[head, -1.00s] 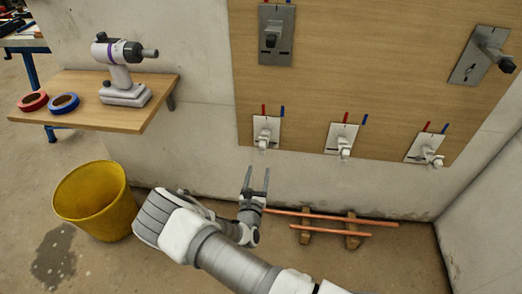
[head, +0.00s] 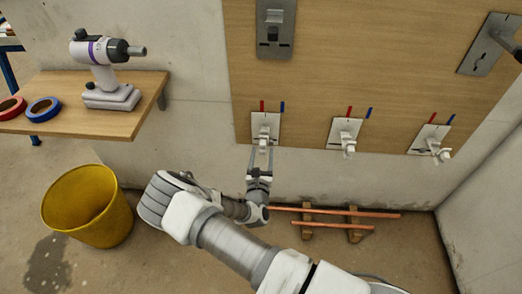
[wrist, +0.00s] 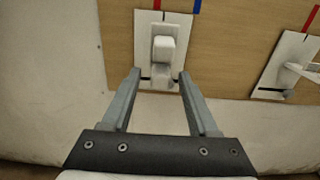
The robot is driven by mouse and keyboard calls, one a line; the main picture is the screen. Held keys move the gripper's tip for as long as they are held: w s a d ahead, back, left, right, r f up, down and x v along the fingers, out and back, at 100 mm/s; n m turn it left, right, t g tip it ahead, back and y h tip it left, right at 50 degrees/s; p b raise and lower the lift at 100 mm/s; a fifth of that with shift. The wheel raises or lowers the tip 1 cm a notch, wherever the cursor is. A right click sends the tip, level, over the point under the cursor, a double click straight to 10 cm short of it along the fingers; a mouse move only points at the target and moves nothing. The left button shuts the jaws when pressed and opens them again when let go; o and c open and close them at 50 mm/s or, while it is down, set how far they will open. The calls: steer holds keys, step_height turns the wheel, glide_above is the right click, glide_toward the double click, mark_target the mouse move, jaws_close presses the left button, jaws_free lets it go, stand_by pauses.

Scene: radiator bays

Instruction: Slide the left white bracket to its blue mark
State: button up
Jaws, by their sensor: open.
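The left white bracket (head: 264,134) is on a pale plate at the lower left of the wooden board. A red mark (head: 262,105) and a blue mark (head: 282,106) are above it, blue to the right. In the wrist view the bracket (wrist: 163,48) stands centred beyond my fingers, with the red mark (wrist: 157,4) almost straight above it and the blue mark (wrist: 197,6) up to the right. My gripper (head: 264,150) is open just below the bracket. In the wrist view its fingers (wrist: 158,76) point at the plate's lower end, one on each side, with nothing held. I cannot tell whether they touch.
Two more white brackets (head: 345,135) (head: 433,140) are to the right on the board (head: 320,60). Grey metal brackets (head: 275,28) are above. A shelf (head: 120,118) with a drill is at left, above a yellow bucket (head: 88,205). Copper pipes (head: 330,224) lie below on the floor.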

steer(key=shift+w, duration=0.25)
jaws_close()
stand_by(1.4)
